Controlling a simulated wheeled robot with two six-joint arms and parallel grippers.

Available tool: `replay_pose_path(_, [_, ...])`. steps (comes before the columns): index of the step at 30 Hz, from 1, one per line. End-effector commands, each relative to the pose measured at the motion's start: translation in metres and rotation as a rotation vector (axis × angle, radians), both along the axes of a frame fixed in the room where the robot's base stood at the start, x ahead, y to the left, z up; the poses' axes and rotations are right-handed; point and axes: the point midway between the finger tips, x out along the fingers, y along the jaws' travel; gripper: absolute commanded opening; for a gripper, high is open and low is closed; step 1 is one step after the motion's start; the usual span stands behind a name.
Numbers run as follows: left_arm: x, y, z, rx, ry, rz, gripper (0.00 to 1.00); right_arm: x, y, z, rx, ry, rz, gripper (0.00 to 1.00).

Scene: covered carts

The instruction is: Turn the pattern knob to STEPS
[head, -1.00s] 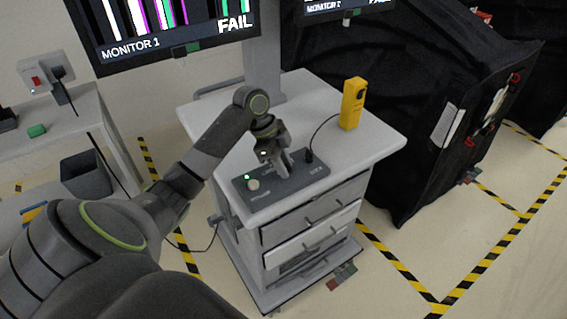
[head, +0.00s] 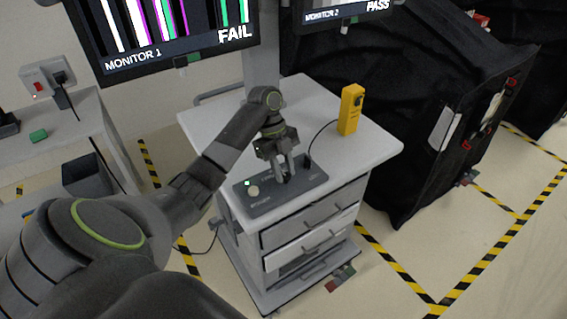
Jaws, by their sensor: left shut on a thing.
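A dark grey control box (head: 262,207) with a green light and a pale knob (head: 253,190) at its left end lies on the cart top. My left gripper (head: 287,178) points down over the middle of the box, its fingers shut on a knob there. The fingers hide most of that knob and its setting. Monitor 1 (head: 165,62) shows vertical coloured bars and the word FAIL. Monitor 2 (head: 335,15), cut off at the top, reads PASS. My right gripper is not in view.
The cart top (head: 355,150) is clear to the right of the box. A yellow handheld device (head: 350,110) stands at its back right with a black cable to the box. Black covered carts (head: 410,85) stand right. A bench (head: 75,135) stands left.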

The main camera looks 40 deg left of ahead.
Motion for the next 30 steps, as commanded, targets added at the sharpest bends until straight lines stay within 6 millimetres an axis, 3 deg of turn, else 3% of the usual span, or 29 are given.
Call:
replay_pose_path(1, [0.0013,-0.0006,0.0059,-0.001,-0.003,-0.02,0.04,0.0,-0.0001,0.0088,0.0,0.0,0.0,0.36])
replay_pose_path(6, [0.002,-0.0001,0.0042,0.001,-0.004,-0.07,0.04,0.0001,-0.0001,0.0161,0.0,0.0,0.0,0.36])
replay_pose_path(22, [0.0026,0.0003,0.0022,0.003,-0.007,-0.093,0.04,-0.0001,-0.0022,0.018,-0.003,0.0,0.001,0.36])
replay_pose_path(23, [0.0026,0.0003,0.0022,0.003,-0.007,-0.093,0.31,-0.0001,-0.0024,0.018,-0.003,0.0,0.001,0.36])
replay_pose_path(27, [0.0021,0.0002,0.0016,0.002,-0.006,-0.092,0.48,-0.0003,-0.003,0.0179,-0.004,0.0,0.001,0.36])
replay_pose_path(30, [0.0018,0.0,0.0011,0.002,-0.004,-0.093,0.48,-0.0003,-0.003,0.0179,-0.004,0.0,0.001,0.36])
